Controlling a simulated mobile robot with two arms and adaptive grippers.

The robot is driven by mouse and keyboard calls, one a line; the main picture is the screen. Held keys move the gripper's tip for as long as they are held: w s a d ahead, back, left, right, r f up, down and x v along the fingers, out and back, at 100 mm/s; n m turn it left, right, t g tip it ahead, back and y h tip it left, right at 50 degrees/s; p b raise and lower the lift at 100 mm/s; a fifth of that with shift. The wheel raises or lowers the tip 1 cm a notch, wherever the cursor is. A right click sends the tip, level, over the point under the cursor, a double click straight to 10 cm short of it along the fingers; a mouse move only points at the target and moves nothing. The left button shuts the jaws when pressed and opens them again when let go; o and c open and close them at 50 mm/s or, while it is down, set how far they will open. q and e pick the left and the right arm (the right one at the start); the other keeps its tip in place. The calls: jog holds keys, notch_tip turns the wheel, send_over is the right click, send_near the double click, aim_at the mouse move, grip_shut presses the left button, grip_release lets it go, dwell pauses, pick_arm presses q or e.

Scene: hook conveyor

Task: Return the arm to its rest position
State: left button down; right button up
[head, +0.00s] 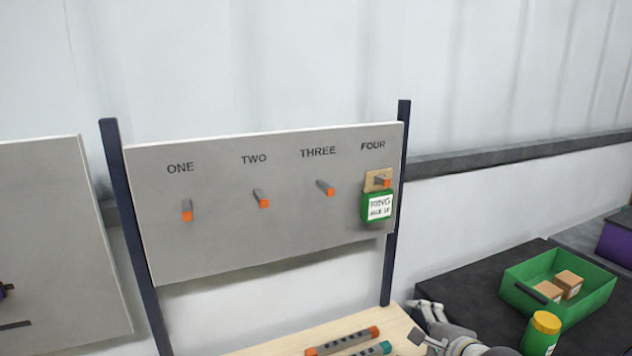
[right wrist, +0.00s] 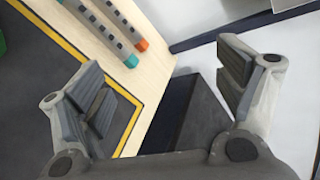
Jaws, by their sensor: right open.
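My right gripper (right wrist: 165,92) is open and empty in the right wrist view, its two fingers wide apart above a dark surface and the edge of a wooden board. In the head view my right gripper (head: 428,325) shows at the bottom right, low in front of the pegboard and left of the green bin. Nothing is between its fingers. My left gripper is not in view.
A grey pegboard (head: 235,235) has pegs ONE to FOUR; a green tagged item (head: 366,211) hangs on FOUR. Two bars (head: 342,341) lie on the wooden table (head: 290,347). A green bin (head: 586,316) with boxes and a yellow-lidded green jar (head: 541,333) stand at right.

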jog(key=s+f+n+g, duration=0.1)
jog(key=s+f+n, duration=0.2)
jog(key=s+f, duration=0.1)
jog(key=s+f+n+g+h, duration=0.1)
jog(key=s+f+n, duration=0.2)
jog(key=s, duration=0.3)
jog(key=s+f+n+g+h, duration=0.1)
jog(key=s+f+n+g, duration=0.1)
jog(key=s+f+n, duration=0.2)
jog(key=shift+s+f, duration=0.4)
jog(key=shift+f, duration=0.05)
jog(key=s+f+n+g+h, duration=0.1)
jog(key=s+f+n+g, duration=0.15)
jog(key=s+n, duration=0.5)
jog(key=s+f+n+g+h, duration=0.1)
jog(key=s+f+n+g, duration=0.2)
jog(key=s, duration=0.8)
notch_tip(320, 180, down, 27)
jog(key=b, duration=0.2)
jog(key=s+d+f, duration=0.3)
jog(key=s+f, duration=1.4)
jog(key=shift+s+f+n+g+b, duration=0.3)
jog(key=shift+s+n+g+b, duration=0.05)
jog(key=shift+n+g+b, duration=0.1)
